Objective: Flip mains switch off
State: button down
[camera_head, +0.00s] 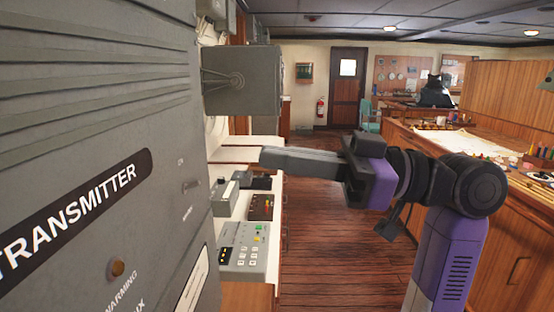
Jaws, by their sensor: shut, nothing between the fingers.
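The grey transmitter cabinet (100,110) fills the left side, seen at a steep angle. A small grey lever-like part (191,185) sits on its face near the right edge, with tiny marks above and below it. It may be the mains switch, but the marks are too small to read and its position cannot be told. My gripper (266,158) points left toward the cabinet, over the desk area. Its dark fingers are together and empty, and a gap shows between them and the cabinet face.
A grey box (242,80) juts out above and left of my gripper. A desk with a button panel (243,250) and other devices lies below. A wooden chart table (425,140) stands at right. The wooden floor (325,225) between them is clear.

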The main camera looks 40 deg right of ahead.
aim_at(192, 185)
jog(key=w+a, duration=0.1)
jog(key=w, duration=0.1)
jog(key=w+a+f+p, duration=0.1)
jog(key=w+a, duration=0.3)
jog(key=shift+w+a+f+p, duration=0.15)
jog(key=shift+a+f+p, duration=0.1)
jog(key=shift+f+p, duration=0.15)
jog(key=shift+w+a+f, duration=0.1)
jog(key=shift+w+f, duration=0.1)
jog(key=shift+f, duration=0.3)
jog(key=shift+f+b, duration=0.3)
jog(key=shift+b, duration=0.55)
